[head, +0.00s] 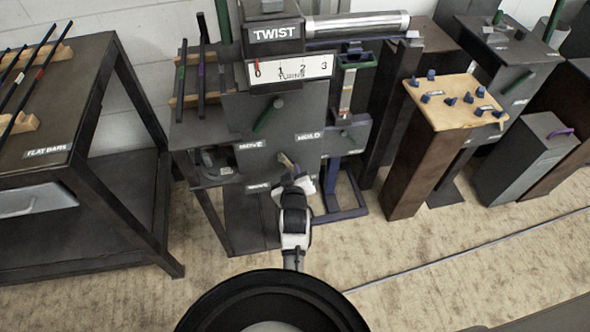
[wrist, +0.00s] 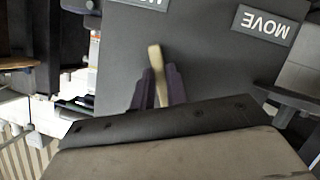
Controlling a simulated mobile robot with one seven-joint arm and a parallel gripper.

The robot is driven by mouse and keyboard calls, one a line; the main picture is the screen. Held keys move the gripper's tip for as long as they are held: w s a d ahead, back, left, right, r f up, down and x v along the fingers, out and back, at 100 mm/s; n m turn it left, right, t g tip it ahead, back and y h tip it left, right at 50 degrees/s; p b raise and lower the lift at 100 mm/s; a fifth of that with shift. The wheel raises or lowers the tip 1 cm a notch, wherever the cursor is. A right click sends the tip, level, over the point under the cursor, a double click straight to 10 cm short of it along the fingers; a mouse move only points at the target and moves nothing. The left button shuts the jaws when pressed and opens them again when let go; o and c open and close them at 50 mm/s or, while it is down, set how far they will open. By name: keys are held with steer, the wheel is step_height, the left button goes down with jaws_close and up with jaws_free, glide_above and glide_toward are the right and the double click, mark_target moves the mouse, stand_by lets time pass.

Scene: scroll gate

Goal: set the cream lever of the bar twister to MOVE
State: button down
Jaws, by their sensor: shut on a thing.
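The bar twister (head: 268,105) is a dark grey machine with a TWIST sign and a white turns scale. Its front has a MOVE label (head: 250,145) at left, a HOLD label (head: 309,137) at right and a lower label (head: 258,187) too small to read surely. The short cream lever (head: 287,161) is on the front panel between and below the upper two. My gripper (head: 298,182) is at the lever. In the wrist view the cream lever (wrist: 155,58) stands between my dark fingers (wrist: 157,85), shut on it. An upside-down MOVE label (wrist: 264,25) shows at upper right.
A green lever (head: 267,115) is just above on the same panel. A flat-bars table (head: 85,85) stands at left. A wooden-topped stand (head: 455,100) with several blue pegs is at right. Open floor (head: 440,235) lies in front of the machines.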

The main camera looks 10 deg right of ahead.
mark_target(265, 167)
steer(key=shift+a+f+m+y, duration=0.25)
steer(key=shift+a+m+y, duration=0.55)
steer(key=shift+a+m, duration=0.3)
steer(key=shift+a+m+y, duration=0.65)
steer(key=shift+m+y, duration=0.15)
steer(key=shift+m, duration=0.2)
steer(key=shift+a+r+m+y, duration=0.2)
steer(key=shift+a+m+y, duration=0.5)
steer(key=shift+a+m, duration=0.3)
steer(key=shift+w+a+r+m+y+b, duration=0.1)
steer(key=shift+a+r+m+y+b, duration=0.35)
steer(key=shift+m, duration=0.55)
steer(key=shift+a, duration=0.15)
steer(key=c, duration=1.4)
jaws_free()
steer(key=shift+c, duration=0.2)
steer(key=shift+o, duration=0.2)
steer(key=shift+f, duration=0.1)
